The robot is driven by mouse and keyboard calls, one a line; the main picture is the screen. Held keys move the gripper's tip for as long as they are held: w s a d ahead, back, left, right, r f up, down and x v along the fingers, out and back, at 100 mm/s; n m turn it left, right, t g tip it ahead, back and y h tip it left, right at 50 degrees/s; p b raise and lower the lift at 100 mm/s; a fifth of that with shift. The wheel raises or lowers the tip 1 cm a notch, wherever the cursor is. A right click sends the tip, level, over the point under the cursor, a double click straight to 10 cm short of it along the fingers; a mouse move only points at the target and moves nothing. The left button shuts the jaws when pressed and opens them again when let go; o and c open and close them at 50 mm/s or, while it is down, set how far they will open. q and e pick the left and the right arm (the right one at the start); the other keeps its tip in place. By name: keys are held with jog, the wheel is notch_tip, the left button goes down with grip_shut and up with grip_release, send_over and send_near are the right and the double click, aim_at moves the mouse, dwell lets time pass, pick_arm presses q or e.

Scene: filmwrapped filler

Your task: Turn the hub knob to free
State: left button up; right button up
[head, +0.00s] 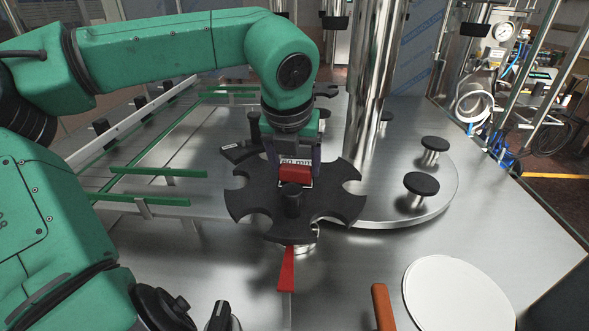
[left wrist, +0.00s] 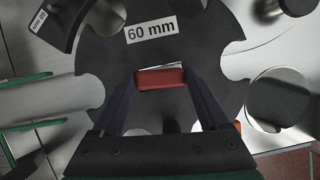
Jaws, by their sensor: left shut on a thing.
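A black star wheel (head: 245,205) with round notches lies flat over the steel table. A red bar-shaped piece, apparently the hub knob (head: 295,173), sits near the wheel's middle and also shows in the left wrist view (left wrist: 160,77). My left gripper (head: 294,176) reaches down from above and is shut on this red knob, one finger on each side. A short black post (head: 292,202) stands just in front of it. A "60 mm" label (left wrist: 152,30) is on the wheel beyond the knob. Knob markings are not readable. My right gripper is not in view.
A red strip (head: 286,272) sticks out below the wheel toward me. A steel column (head: 370,90) rises behind. Black-topped pedestals (head: 421,184) stand on the round plate at right. Green rails (head: 158,172) lie left. A white disc (head: 458,295) is at front right.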

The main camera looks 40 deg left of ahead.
pick_arm(q)
jog(key=shift+f+n+b, duration=0.1)
jog(key=shift+n+b, duration=0.25)
jog(key=shift+n, duration=0.25)
jog(key=shift+g, duration=0.3)
jog(key=o, duration=1.2)
jog(key=shift+o, duration=0.2)
jog(key=v, duration=1.4)
jog(key=shift+s+d+r+b, duration=0.15)
jog(key=shift+d+r+b, duration=0.15)
